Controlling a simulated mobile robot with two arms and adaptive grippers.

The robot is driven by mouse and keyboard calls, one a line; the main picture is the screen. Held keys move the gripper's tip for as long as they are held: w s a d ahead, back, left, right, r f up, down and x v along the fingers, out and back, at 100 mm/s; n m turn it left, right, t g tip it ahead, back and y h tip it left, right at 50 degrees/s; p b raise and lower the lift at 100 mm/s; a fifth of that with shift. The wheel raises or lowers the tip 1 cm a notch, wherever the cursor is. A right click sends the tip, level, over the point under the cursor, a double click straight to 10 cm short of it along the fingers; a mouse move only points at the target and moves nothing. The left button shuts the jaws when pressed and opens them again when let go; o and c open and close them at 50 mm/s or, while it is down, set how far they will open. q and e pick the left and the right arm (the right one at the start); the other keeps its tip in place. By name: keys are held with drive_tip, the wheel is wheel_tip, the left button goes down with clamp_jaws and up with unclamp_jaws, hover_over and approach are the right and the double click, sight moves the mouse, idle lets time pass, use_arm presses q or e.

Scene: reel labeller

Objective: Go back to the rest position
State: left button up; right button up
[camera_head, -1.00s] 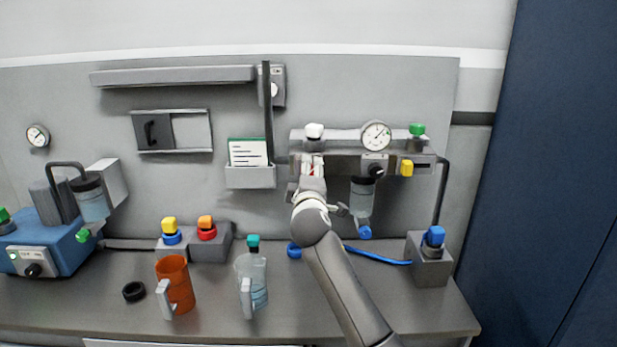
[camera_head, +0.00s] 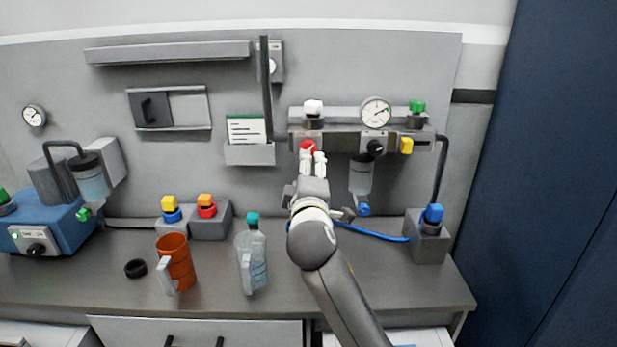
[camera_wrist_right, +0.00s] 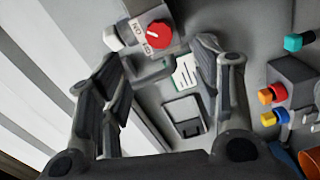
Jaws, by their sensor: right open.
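My right gripper (camera_head: 313,157) is in front of the wall panel, its fingertips just below a red knob (camera_head: 308,146) on the valve manifold. In the right wrist view the gripper (camera_wrist_right: 160,58) has its two fingers well apart with nothing between them. There the red knob (camera_wrist_right: 159,35), with an ON label beside it, lies beyond the fingertips and looks clear of them. My left gripper is in neither view.
The manifold (camera_head: 345,113) carries a gauge (camera_head: 376,112), and a clear filter bowl (camera_head: 361,174) hangs beneath it. On the bench stand an orange mug (camera_head: 180,262), a clear jug (camera_head: 243,262) and a blue-capped block (camera_head: 428,240). A blue hose (camera_head: 375,233) runs behind my forearm.

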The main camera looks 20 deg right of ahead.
drive_tip(key=shift+s+a, duration=0.2)
drive_tip(key=shift+s, duration=0.5)
